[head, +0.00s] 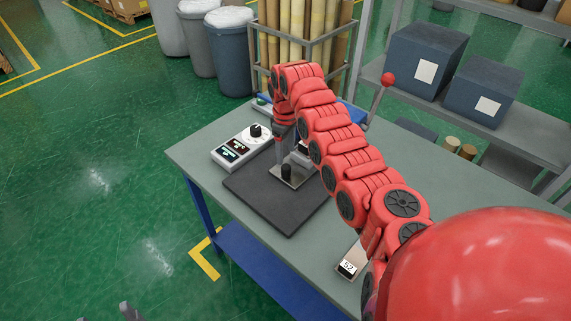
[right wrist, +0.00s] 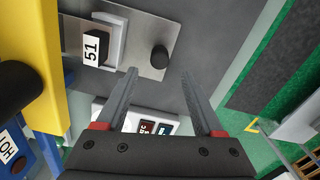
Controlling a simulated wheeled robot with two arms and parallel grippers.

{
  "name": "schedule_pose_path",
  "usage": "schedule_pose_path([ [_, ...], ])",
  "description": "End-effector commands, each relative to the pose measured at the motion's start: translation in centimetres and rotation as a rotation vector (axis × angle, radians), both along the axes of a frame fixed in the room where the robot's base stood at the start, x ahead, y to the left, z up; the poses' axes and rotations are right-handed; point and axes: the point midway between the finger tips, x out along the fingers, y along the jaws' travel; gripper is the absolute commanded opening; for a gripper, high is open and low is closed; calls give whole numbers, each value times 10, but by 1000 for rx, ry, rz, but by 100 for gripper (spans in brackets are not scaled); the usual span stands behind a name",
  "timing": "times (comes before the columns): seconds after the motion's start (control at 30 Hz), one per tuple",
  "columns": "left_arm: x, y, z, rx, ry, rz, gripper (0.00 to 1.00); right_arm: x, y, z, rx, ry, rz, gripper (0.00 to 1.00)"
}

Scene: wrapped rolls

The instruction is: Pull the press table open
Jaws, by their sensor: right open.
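The press table is a silver plate (head: 291,174) with an upright black knob (head: 286,171), on a dark base mat (head: 265,200). In the right wrist view the plate (right wrist: 140,58) carries the knob (right wrist: 159,57) and a dark block labelled 51 (right wrist: 95,48) in a pale holder. My right gripper (head: 284,158) points down above the plate, partly hidden by my arm. In the right wrist view its fingers (right wrist: 160,78) are apart and empty, with the knob beyond and between their tips. Grey tips at the bottom edge, probably my left gripper (head: 125,312), barely show.
A white control box (head: 240,148) stands left of the plate. A lever with a red ball (head: 387,79) rises behind my right arm. The yellow press body (right wrist: 35,60) is close on the left in the right wrist view. A device labelled 52 (head: 348,268) lies near the front edge.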

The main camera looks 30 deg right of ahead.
Motion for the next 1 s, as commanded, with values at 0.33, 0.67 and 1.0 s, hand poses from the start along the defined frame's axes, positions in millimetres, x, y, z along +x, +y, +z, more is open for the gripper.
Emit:
schedule_pose_path([
  [0.33, 0, 0, 20, 0, 0, 0, 66, -1, 1, -68, 1, 5, 0, 69],
  [0.67, 0, 0, 21, 0, 0, 0, 66, 0, -1, -82, -1, -2, -1, 69],
  [1.0, 0, 0, 21, 0, 0, 0, 66, 0, -1, -82, 0, -1, -1, 33],
])
